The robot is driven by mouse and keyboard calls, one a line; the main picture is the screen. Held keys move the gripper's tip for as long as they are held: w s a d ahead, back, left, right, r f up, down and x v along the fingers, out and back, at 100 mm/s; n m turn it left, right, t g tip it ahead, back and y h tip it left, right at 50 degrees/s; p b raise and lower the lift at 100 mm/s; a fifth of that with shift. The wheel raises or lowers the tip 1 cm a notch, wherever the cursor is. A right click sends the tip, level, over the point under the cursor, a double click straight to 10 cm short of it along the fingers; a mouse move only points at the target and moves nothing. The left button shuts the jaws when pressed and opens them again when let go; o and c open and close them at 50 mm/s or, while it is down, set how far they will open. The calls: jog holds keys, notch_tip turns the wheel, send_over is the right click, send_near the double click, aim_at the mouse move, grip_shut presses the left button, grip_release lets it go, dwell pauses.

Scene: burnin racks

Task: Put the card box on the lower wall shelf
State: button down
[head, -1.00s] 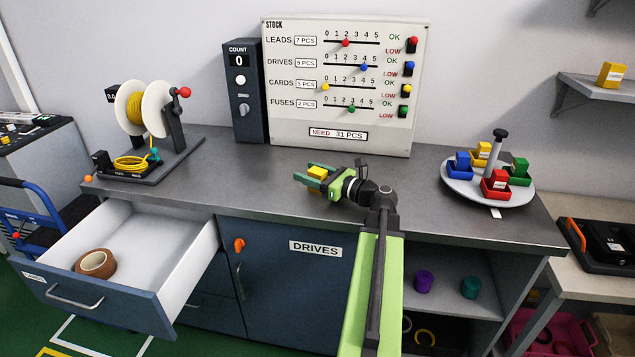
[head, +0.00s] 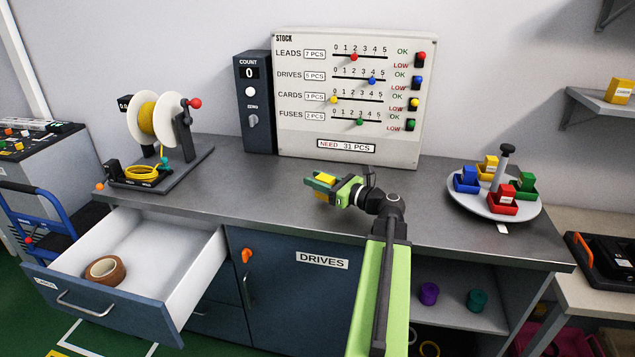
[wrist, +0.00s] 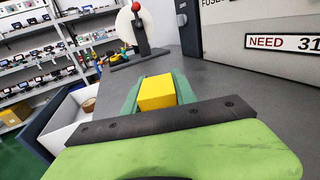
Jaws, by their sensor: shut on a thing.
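My gripper (head: 320,184) is shut on a small yellow card box (head: 326,179), just above the grey worktop in front of the stock board. In the wrist view the yellow box (wrist: 157,92) sits between the green fingers; its lower part is hidden by my gripper. The lower wall shelf (head: 590,101) is at the right, well away from my gripper. Another yellow box (head: 619,91) with a pale label stands on that shelf. Part of the shelf is cut off by the picture edge.
A turntable (head: 477,205) with several coloured bins and a centre post stands on the worktop's right. The stock board (head: 300,140) stands behind my gripper. A cable reel (head: 146,121) is at left. An open drawer (head: 120,318) holds a tape roll. An upper shelf (head: 610,12) is partly visible.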

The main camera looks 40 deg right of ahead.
aim_at(320, 175)
jog(key=r+p, duration=0.2)
jog(key=r, duration=0.1)
jog(key=shift+s+d+r, duration=0.2)
jog(key=shift+s, duration=0.2)
jog(key=s+d+r+p, duration=0.4)
jog(key=s+r+p, duration=0.2)
jog(key=s, duration=0.4)
